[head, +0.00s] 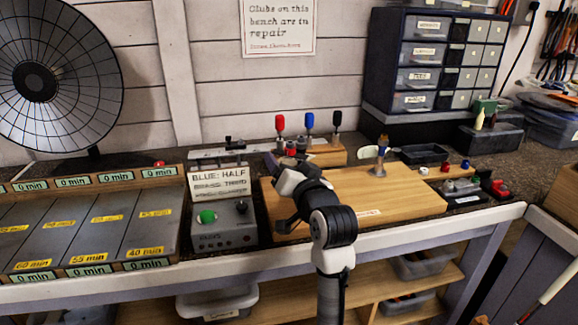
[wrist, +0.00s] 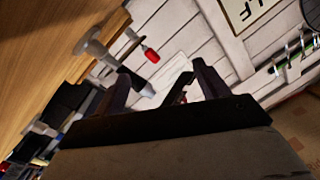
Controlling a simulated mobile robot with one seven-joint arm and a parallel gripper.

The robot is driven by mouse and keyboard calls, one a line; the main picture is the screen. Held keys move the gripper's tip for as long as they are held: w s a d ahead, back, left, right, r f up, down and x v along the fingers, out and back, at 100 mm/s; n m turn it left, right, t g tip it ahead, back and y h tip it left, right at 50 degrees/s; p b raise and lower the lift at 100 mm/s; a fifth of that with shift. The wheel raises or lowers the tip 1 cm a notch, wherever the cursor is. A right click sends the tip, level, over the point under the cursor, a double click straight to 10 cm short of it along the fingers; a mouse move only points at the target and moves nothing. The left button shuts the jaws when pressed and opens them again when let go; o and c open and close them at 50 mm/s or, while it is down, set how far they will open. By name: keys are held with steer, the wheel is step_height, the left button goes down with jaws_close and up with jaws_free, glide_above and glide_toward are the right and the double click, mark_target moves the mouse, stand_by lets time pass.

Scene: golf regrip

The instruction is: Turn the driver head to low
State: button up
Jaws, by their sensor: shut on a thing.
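I cannot tell for sure which thing is the driver head. Three upright tools stand at the back of the bench, with a red handle (head: 280,122), a blue handle (head: 309,121) and a black handle (head: 336,120). My gripper (head: 282,195) is over the left part of the wooden board, right of the control box. In the wrist view my gripper's two dark fingers (wrist: 160,70) stand apart, with a red-tipped piece (wrist: 150,55) beyond them. The thing held between them is too dark to make out.
The control box (head: 208,239) has a green button (head: 207,217), a black knob (head: 241,207) and a sign reading "BLUE: HALF". The wooden board (head: 400,198) is mostly clear.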

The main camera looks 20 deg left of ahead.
steer(key=shift+w+d+f, duration=0.1)
steer(key=shift+d, duration=0.1)
steer(key=o, duration=1.3)
steer(key=b+v, duration=0.5)
steer(key=v, duration=0.8)
steer(key=shift+s+d+b, duration=0.25)
steer(key=shift+s+b, duration=0.1)
